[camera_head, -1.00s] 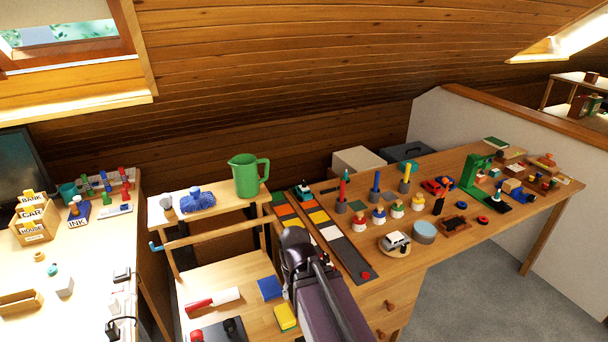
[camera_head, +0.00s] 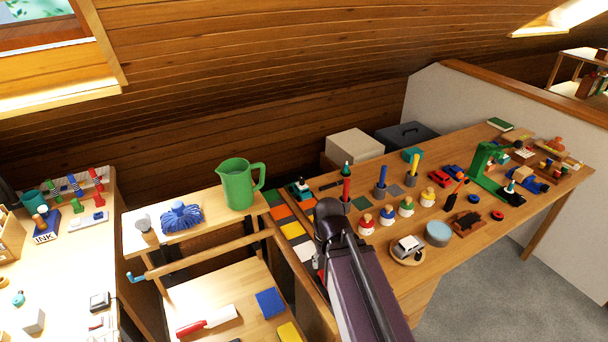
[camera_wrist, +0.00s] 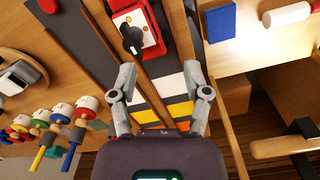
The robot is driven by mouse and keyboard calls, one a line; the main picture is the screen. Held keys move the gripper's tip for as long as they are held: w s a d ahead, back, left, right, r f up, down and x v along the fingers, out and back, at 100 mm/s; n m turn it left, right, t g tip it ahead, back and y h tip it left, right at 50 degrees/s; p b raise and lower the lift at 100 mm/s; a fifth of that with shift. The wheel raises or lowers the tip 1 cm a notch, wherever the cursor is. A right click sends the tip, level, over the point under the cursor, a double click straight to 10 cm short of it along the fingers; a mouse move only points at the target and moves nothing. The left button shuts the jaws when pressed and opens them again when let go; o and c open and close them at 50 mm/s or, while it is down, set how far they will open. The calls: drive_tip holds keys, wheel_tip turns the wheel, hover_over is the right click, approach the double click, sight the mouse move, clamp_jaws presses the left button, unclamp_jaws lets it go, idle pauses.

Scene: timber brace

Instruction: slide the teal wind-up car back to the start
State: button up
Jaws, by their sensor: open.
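The teal wind-up car (camera_head: 301,187) stands at the far end of the striped track board (camera_head: 288,212) in the head view. It is not visible in the wrist view. My gripper (camera_wrist: 160,72) is open and empty, its two fingers spread over the striped board. A red toy car (camera_wrist: 139,28) with a white top panel and a black key stands on the board just beyond the fingertips. White, yellow and orange stripes show between the fingers. In the head view my arm hides the gripper and much of the board.
Pegs with round heads (camera_wrist: 88,107) and a white car on a round wooden board (camera_head: 408,246) stand beside the track. A green pitcher (camera_head: 238,185) and a blue tufted item (camera_head: 181,216) stand on the shelf. A blue block (camera_wrist: 220,20) lies on the lower bench.

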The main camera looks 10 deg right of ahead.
sight(301, 177)
drive_tip(key=shift+w+d, duration=0.1)
drive_tip(key=shift+d, duration=0.15)
drive_tip(key=shift+w+d, duration=0.1)
drive_tip(key=shift+w, duration=0.1)
drive_tip(key=w+r+n+p, duration=0.1)
drive_tip(key=w+r+p, duration=0.1)
drive_tip(key=w, duration=1.3)
drive_tip(key=w+r+n+p, duration=0.1)
drive_tip(key=w+r+p, duration=0.2)
drive_tip(key=w, duration=1.2)
drive_tip(key=w+r+n+p, duration=0.1)
drive_tip(key=w+r+p, duration=0.2)
drive_tip(key=w, duration=1.3)
drive_tip(key=shift+d, duration=0.35)
drive_tip(key=shift+s+f, duration=0.1)
wheel_tip(301, 177, down, 13)
drive_tip(key=b, duration=1.3)
drive_tip(key=shift+f+b, duration=0.2)
drive_tip(key=shift+b, duration=0.1)
